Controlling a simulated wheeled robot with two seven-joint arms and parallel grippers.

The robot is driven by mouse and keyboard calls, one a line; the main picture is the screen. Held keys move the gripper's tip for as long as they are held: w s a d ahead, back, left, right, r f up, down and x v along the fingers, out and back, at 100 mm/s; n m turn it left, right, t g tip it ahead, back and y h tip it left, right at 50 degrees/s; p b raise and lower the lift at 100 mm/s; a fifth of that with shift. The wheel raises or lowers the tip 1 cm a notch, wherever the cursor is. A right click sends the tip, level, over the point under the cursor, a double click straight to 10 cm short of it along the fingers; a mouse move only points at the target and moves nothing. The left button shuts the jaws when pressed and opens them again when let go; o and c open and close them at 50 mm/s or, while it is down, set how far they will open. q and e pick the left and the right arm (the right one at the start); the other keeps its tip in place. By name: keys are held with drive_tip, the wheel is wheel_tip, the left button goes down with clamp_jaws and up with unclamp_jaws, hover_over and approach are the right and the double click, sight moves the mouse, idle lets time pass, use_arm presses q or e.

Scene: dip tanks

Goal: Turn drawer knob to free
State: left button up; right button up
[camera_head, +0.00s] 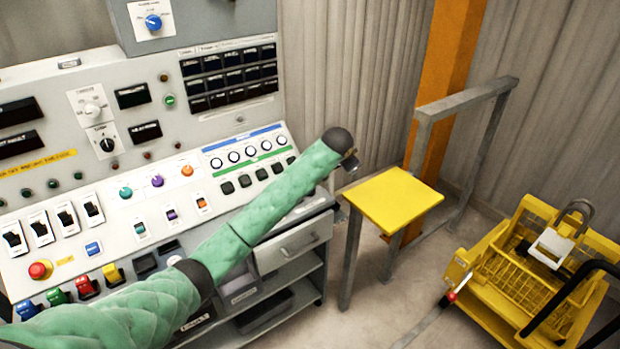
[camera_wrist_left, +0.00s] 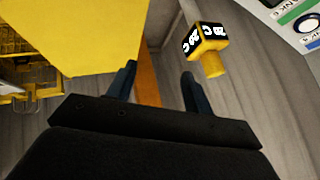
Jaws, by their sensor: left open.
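My left arm, in a green sleeve, reaches across the console in the head view. My left gripper (camera_head: 351,161) is beyond the console's right end, near the yellow table. In the left wrist view the left gripper (camera_wrist_left: 158,72) is open, with nothing between its fingers. A grey drawer (camera_head: 292,245) with a bar handle sits under the console's right end and looks shut. I cannot tell which is the drawer knob. My right gripper is out of view.
A yellow-topped table (camera_head: 395,199) stands right of the console, before an orange post (camera_head: 443,80) and a grey rail (camera_head: 466,97). A yellow basket frame (camera_head: 540,265) is at right. A yellow-and-black block with markings (camera_wrist_left: 206,40) shows beyond the fingers.

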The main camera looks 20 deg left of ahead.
use_arm(q)
drive_tip(key=w+a+r+m+g, duration=0.1)
drive_tip(key=w+a+r, duration=0.3)
drive_tip(key=w, duration=0.1)
drive_tip(key=a+f+m+g, duration=0.2)
drive_tip(key=a, duration=0.1)
drive_tip(key=a+f+m+g, duration=0.2)
drive_tip(key=a, duration=0.1)
drive_tip(key=a+f+m+g, duration=0.2)
drive_tip(key=a+f, duration=0.1)
drive_tip(key=shift+s+y, duration=0.4)
drive_tip(key=shift+s+f+m+g, duration=0.35)
drive_tip(key=shift+s+m+g, duration=0.2)
drive_tip(key=shift+m, duration=0.35)
drive_tip(key=shift+f+p, duration=0.15)
drive_tip(key=shift+p, duration=0.2)
drive_tip(key=shift+f+p, duration=1.15)
drive_tip(key=shift+f, duration=2.6)
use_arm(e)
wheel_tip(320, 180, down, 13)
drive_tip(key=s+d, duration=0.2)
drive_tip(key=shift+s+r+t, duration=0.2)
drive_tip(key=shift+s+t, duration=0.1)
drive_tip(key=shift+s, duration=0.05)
use_arm(q)
drive_tip(key=c, duration=1)
